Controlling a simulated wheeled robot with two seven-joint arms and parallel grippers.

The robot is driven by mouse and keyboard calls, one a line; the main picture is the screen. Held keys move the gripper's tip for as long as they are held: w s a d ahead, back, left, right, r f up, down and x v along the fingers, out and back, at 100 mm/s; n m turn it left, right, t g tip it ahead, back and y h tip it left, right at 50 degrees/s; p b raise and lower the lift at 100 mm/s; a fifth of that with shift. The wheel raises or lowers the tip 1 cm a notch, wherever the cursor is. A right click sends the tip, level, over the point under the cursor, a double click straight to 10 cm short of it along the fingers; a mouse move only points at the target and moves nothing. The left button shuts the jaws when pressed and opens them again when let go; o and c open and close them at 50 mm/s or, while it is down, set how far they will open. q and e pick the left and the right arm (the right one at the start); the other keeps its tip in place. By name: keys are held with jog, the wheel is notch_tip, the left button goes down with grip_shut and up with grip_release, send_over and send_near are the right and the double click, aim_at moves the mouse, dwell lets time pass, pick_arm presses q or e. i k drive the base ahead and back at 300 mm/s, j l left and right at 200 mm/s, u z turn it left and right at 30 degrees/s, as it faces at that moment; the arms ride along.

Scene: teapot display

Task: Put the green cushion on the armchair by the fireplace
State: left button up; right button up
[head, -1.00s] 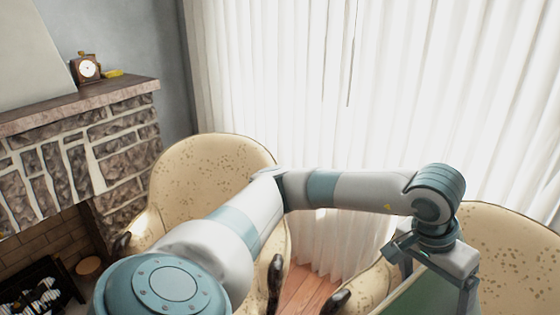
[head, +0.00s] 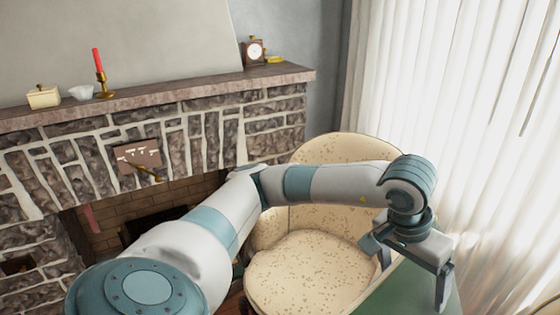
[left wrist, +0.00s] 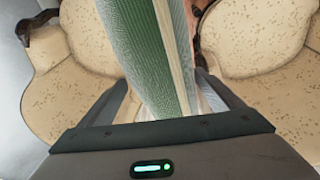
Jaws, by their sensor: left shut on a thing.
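The green cushion (head: 408,291) is held by my left gripper (head: 415,272), at the lower right of the head view. My left gripper is shut on it, and its lower part is cut off by the frame. In the left wrist view the cushion (left wrist: 150,45) stands edge-on between the fingers. The cream speckled armchair (head: 310,270) by the fireplace has a bare seat, partly hidden by my left arm. The cushion is to the right of this seat in the picture. My right gripper is not in view.
The stone fireplace (head: 215,135) stands left of the armchair. Its mantel carries a clock (head: 255,52), a red candle (head: 98,65) and a small box (head: 43,96). White curtains (head: 440,110) hang at right. The left wrist view shows two armchairs, one either side of the cushion.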

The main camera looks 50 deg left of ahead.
aim_at(310, 268)
jog(key=u, duration=0.45)
jog(key=i+j, duration=0.1)
jog(key=j, duration=0.75)
jog(key=i+j, duration=0.15)
jog(key=j, duration=0.25)
